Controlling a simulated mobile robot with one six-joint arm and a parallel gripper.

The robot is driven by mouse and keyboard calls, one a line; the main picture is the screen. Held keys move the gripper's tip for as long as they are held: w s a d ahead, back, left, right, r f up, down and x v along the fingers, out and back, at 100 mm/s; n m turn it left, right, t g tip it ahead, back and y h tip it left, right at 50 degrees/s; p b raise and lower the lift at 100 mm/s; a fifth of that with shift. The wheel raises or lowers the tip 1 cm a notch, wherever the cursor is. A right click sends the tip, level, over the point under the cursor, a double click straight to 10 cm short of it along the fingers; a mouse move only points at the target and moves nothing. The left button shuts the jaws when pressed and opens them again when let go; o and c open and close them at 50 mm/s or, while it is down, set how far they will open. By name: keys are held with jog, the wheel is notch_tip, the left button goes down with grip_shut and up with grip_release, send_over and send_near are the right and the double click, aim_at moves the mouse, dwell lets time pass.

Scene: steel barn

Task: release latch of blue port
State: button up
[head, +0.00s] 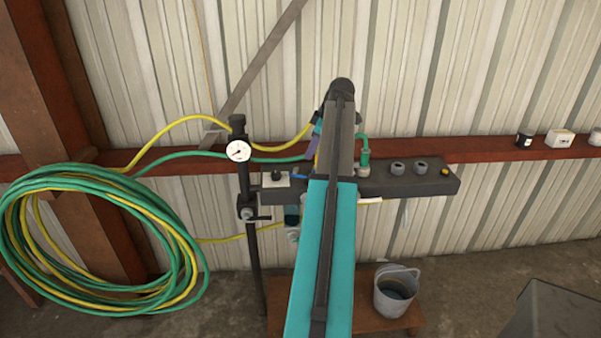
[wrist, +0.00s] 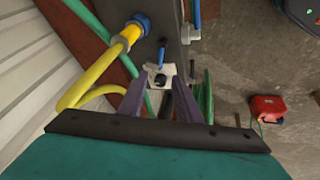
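The blue port (wrist: 139,22) is a blue ring on the dark manifold (wrist: 172,25) in the wrist view, with a yellow hose (wrist: 105,70) joined to it. A thin blue lever (wrist: 162,50) stands on the manifold beside the port, near a white plate (wrist: 155,75) with a black knob. I cannot tell whether that lever is the latch. My gripper (wrist: 161,78) is open, its purple fingers either side of the plate in the picture; contact cannot be told. In the head view my arm hides the port, and one purple finger (head: 313,149) shows beside it.
The manifold (head: 415,178) runs right along the red rail (head: 485,147). A gauge (head: 238,151) on a black post and coiled green and yellow hoses (head: 30,225) stand left. A grey bucket (head: 396,298) sits below. A red box (wrist: 267,107) lies on the floor.

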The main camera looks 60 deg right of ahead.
aim_at(299, 175)
jog(key=shift+p+x, duration=1.75)
jog(key=shift+x, duration=4.85)
jog(key=shift+s, duration=0.1)
jog(key=shift+c, duration=0.3)
grip_shut()
